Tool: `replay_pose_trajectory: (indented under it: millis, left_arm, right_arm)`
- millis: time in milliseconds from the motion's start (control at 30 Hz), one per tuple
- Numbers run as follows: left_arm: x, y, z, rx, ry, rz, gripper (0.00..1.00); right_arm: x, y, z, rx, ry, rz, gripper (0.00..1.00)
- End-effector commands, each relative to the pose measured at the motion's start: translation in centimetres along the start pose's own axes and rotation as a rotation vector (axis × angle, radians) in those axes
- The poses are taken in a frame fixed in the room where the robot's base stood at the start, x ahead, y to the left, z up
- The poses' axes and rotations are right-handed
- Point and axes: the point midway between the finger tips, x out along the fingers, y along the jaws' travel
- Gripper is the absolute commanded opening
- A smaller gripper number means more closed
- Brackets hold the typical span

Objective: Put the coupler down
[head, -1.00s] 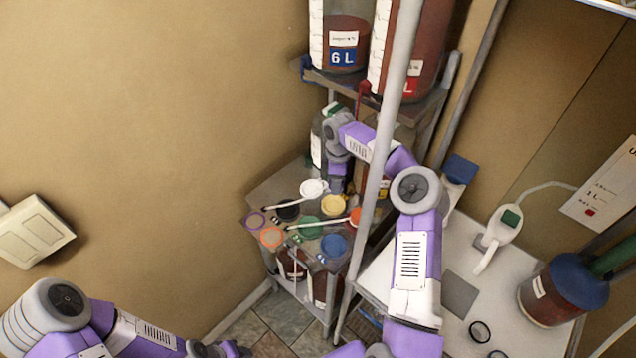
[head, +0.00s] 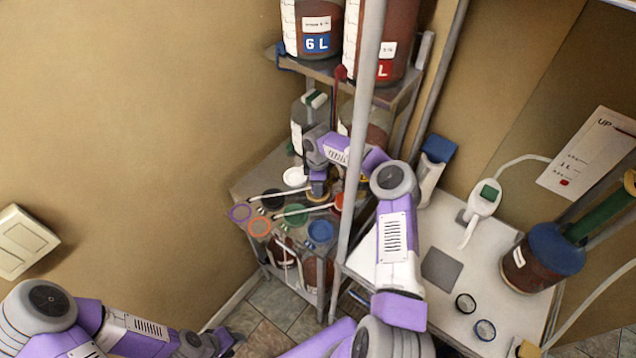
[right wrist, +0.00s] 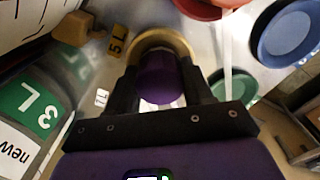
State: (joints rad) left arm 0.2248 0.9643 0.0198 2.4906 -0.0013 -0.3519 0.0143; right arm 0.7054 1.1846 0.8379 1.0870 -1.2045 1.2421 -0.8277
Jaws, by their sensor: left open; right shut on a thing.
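My right gripper (head: 318,188) is low over the middle shelf of the rack, at the yellow ring-like piece (head: 319,196). In the right wrist view its two black fingers (right wrist: 160,75) are shut on a dark purple cylinder (right wrist: 161,78), which I take to be the coupler. The yellow ring (right wrist: 163,37) curves round the far end of the cylinder. I cannot tell whether the cylinder touches the shelf. My left gripper (head: 226,342) is at the lower edge of the head view, open and away from the rack.
Green (head: 296,214), blue (head: 320,231), white (head: 295,177) and other round pieces crowd the middle shelf (head: 250,186). Jars stand behind, including a 3 L one (right wrist: 37,105). A grey upright (head: 364,130) passes in front of my right arm. The white table (head: 425,300) is at right.

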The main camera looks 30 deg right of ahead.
Motion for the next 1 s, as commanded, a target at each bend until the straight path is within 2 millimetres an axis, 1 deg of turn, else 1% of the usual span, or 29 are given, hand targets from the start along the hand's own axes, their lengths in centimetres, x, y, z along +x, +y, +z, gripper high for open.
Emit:
replay_pose_trajectory:
  millis: [133,267,300,467,733,833,867,967,1000]
  left_arm:
    - [0.0,0.0,0.0,0.0,0.0,0.0,0.43]
    - [0.5,-0.2,0.0,0.0,0.0,0.0,0.43]
    - [0.5,-0.2,0.0,0.0,0.0,0.0,0.43]
    - [0.4,-0.1,0.0,0.0,0.0,0.0,0.43]
    - [0.3,-0.1,0.0,0.0,0.0,0.0,0.43]
    - [0.0,0.0,0.0,0.0,0.0,0.0,0.43]
    - [-0.2,0.1,0.0,0.0,0.0,0.0,0.43]
    - [-0.9,0.3,0.0,0.0,0.0,0.0,0.43]
    - [-1.2,0.5,0.1,0.0,0.0,0.0,0.43]
  right_arm:
    - [-0.1,0.1,0.0,0.0,0.0,0.002,0.1]
    - [0.3,0.1,0.0,0.0,-0.002,0.002,0.1]
    - [0.4,0.0,0.1,0.0,-0.002,0.001,0.53]
    - [0.3,0.0,0.0,0.0,-0.001,0.001,0.77]
    - [0.2,0.0,0.0,0.0,-0.001,0.001,0.77]
    - [-0.1,0.0,0.0,0.001,0.0,0.0,0.77]
    - [-0.4,0.0,0.0,0.001,0.001,0.0,0.77]
    - [-2.2,0.1,0.0,0.001,-0.001,0.004,0.77]
    - [-3.2,0.1,0.0,0.001,-0.001,0.006,0.77]
